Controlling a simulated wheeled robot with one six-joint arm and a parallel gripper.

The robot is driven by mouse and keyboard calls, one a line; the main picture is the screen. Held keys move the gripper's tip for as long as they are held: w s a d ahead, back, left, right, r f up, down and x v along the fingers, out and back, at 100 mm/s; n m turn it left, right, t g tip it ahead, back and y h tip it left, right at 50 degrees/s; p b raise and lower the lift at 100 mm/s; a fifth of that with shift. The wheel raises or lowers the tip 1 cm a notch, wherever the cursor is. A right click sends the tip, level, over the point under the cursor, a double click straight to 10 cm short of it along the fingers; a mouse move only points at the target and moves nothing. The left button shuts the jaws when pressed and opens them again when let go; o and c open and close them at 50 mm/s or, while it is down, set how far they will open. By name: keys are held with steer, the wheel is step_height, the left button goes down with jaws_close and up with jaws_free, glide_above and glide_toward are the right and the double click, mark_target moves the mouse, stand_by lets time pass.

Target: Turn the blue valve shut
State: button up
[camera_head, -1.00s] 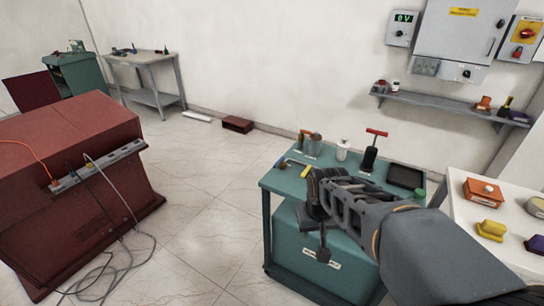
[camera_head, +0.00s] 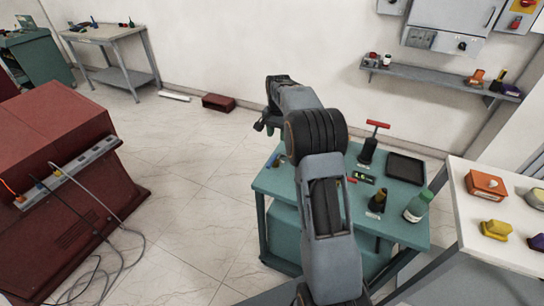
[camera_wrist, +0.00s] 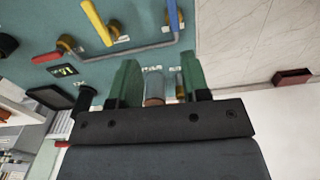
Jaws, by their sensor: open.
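In the wrist view the blue valve (camera_wrist: 172,14) shows as a blue lever on a brass-coloured body at the top edge, part of it cut off. It stands on the teal table top and joins a grey pipe (camera_wrist: 140,49). A yellow lever (camera_wrist: 95,22) and a red lever (camera_wrist: 46,57) sit on the same pipe to its left. My gripper (camera_wrist: 160,72) is open, its two green fingers apart, below the blue valve in the picture and not touching it. A grey cylinder with a copper band (camera_wrist: 153,88) shows between the fingers; whether it touches them I cannot tell.
A white table (camera_head: 470,232) stands right.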

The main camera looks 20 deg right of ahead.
mark_target(271, 162)
steer(key=f, duration=0.4)
steer(key=a+f+p, duration=0.1)
steer(key=f, duration=0.3)
steer(key=a+f+p, duration=0.1)
steer(key=f, duration=0.4)
steer(key=shift+w+a, duration=0.25)
jaws_close()
